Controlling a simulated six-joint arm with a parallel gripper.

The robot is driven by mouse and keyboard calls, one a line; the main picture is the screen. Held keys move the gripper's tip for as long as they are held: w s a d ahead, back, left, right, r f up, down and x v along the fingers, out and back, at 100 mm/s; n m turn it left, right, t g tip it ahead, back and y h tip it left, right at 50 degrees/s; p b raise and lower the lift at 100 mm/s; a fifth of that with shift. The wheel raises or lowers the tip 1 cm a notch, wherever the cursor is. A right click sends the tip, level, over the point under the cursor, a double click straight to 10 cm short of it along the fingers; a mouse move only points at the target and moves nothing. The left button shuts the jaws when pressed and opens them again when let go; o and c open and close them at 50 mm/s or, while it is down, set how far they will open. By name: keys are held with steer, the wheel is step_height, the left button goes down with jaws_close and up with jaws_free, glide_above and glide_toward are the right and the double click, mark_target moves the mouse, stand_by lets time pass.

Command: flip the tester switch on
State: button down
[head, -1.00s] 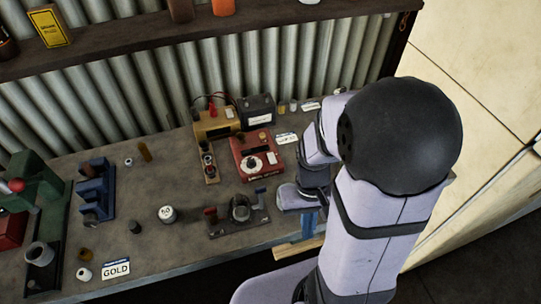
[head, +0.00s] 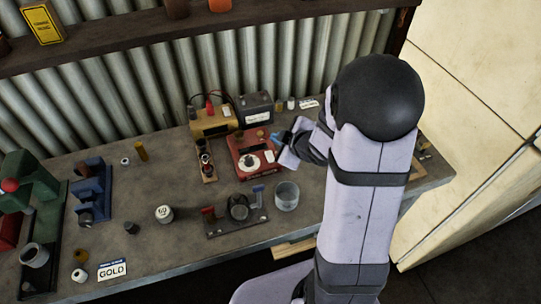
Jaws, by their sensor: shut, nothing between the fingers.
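A red box (head: 239,144) with a pale round dial (head: 249,161) and a dark strip on its top stands mid-bench; it looks like the tester. I cannot make out which small part on it is the switch, or its position. My gripper (head: 275,138) is shut and empty, its blue fingertips at the right edge of the red box's top. I cannot tell whether they touch it. The arm comes in from the right and hides the bench behind it.
A tan box (head: 212,123) with leads and a dark battery-like box (head: 256,110) stand behind the red box. A low fixture (head: 238,210) and a clear cup (head: 287,196) stand in front.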

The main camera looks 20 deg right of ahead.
mark_target(270, 157)
steer(key=shift+w+a+r+n+t, duration=0.25)
steer(key=shift+w+r+n+t, duration=0.1)
steer(key=shift+r+n, duration=0.1)
steer(key=shift+f, duration=0.1)
steer(key=f+b, duration=0.2)
steer(key=f, duration=0.1)
steer(key=f+b, duration=0.2)
steer(key=b, duration=0.1)
steer(key=w+f+b, duration=0.1)
steer(key=f+b, duration=0.2)
steer(key=shift+w+f, duration=0.1)
steer(key=shift+f, duration=0.2)
steer(key=shift+f, duration=0.1)
stand_by(2.0)
